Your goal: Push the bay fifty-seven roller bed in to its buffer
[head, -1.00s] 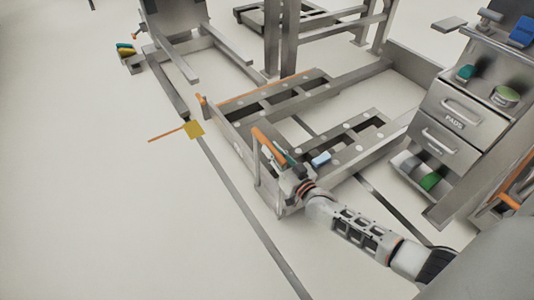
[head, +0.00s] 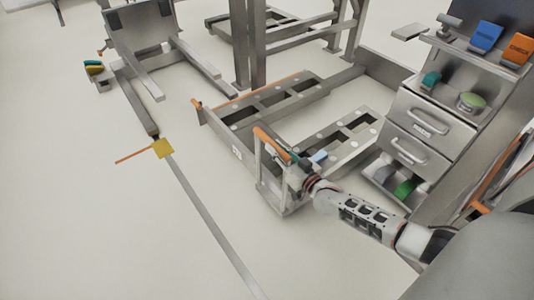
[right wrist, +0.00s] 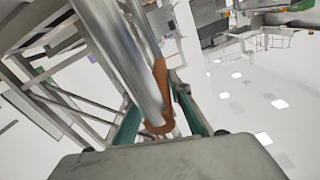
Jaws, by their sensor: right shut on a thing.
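The roller bed (head: 240,148) is a low grey metal frame with round-dotted cross-pieces, standing across the middle of the head view. It has an orange-topped handle at its near corner (head: 271,144) and a smaller orange part at its left corner (head: 197,103). My right gripper (head: 294,172) is at the near handle, shut on it. In the right wrist view, its teal fingers (right wrist: 160,118) stand either side of the handle's grey bar and orange grip (right wrist: 160,85). The exact contact is partly hidden. My left gripper is not in view.
A drawer unit (head: 408,128) with pads and small items stands close on the right. A grey frame (head: 145,45) with long legs stands at back left. A yellow plate (head: 163,148) lies on a floor strip (head: 205,215). The floor at left is clear.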

